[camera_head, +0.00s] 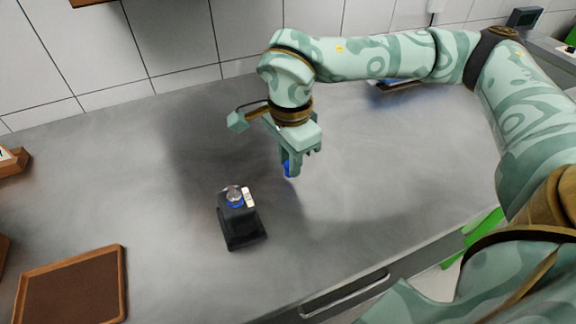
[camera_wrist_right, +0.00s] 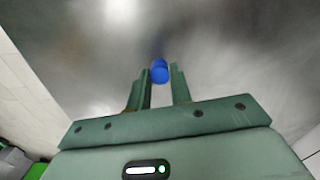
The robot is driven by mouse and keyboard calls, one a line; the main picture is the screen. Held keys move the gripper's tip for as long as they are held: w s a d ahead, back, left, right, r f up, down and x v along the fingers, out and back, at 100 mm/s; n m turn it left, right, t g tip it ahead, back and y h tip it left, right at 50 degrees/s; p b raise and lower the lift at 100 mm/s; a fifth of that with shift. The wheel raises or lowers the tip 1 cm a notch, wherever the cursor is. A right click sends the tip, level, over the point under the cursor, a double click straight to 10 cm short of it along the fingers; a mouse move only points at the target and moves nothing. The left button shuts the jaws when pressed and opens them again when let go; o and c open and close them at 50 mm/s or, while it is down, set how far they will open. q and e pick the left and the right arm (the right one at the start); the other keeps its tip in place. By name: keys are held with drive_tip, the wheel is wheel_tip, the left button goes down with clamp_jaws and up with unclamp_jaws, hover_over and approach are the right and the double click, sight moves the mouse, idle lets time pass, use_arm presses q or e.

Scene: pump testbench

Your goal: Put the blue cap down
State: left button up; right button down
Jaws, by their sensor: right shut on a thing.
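My right gripper (camera_head: 290,172) points down over the grey worktop, to the right of and behind the black pump stand. It is shut on the blue cap (camera_head: 288,168), which is mostly hidden by the fingers in the head view. In the right wrist view the blue cap (camera_wrist_right: 159,71) shows between the two fingertips of the right gripper (camera_wrist_right: 160,78). I cannot tell exactly how high the cap is above the worktop. My left gripper is not in view.
The black stand (camera_head: 243,232) holds a clear, blue-banded piece (camera_head: 235,197) on top. A brown wood-rimmed tray (camera_head: 72,290) lies at the front left. The grey worktop (camera_head: 130,180) is bare around the gripper. A tiled wall (camera_head: 170,40) bounds the back.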

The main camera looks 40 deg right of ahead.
wheel_tip(320, 180, down, 2)
drive_tip(key=shift+w+f, duration=0.1)
drive_tip(key=shift+r, duration=0.2)
drive_tip(key=shift+f, duration=0.1)
drive_tip(key=c, duration=1.3)
unclamp_jaws()
drive_tip(key=shift+o, duration=0.2)
